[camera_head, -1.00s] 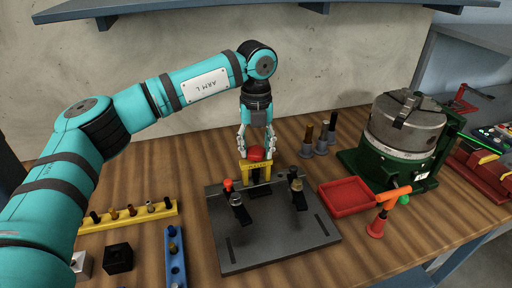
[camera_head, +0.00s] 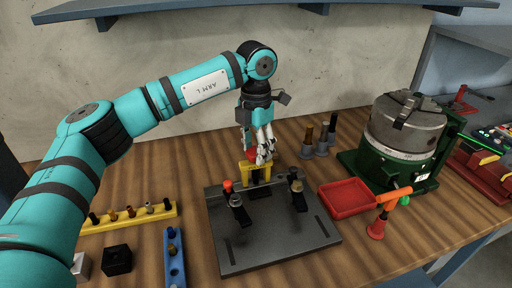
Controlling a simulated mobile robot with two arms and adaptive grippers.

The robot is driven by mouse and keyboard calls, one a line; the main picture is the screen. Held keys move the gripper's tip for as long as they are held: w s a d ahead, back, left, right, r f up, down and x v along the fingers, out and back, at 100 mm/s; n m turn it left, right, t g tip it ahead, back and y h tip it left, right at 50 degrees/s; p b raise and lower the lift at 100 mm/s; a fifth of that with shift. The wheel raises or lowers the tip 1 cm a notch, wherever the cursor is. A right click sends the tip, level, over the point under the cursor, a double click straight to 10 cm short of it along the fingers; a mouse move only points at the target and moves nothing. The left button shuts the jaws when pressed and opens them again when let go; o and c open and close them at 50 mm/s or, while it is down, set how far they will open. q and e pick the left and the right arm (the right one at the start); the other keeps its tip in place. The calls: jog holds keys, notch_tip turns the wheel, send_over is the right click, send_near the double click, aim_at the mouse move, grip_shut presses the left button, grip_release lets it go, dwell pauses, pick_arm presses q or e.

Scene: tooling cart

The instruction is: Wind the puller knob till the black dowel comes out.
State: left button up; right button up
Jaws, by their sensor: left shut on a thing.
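The yellow puller (camera_head: 255,172) stands on the back edge of the dark fixture plate (camera_head: 268,229). Its red knob (camera_head: 250,155) shows only in part behind my fingers. My left gripper (camera_head: 258,156) reaches down from above and is shut on the red knob, with its wrist turned. A dark piece below the puller's yellow frame may be the black dowel; I cannot tell how far it stands out. My right gripper is not in view.
Two black clamps, one with a red knob (camera_head: 228,186), stand on the plate. A red tray (camera_head: 347,197) and a green-based chuck (camera_head: 405,128) are to the right. Yellow (camera_head: 163,214) and blue (camera_head: 174,262) racks are at the left. Several tool holders stand behind.

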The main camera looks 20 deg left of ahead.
pick_arm(q)
jog(key=m, duration=0.5)
jog(key=shift+r+m, duration=0.1)
jog(key=shift+m, duration=0.2)
jog(key=m, duration=0.4)
jog(key=shift+m, duration=0.7)
jog(key=o, duration=1.2)
notch_tip(320, 180, up, 12)
jog(key=shift+f, duration=0.1)
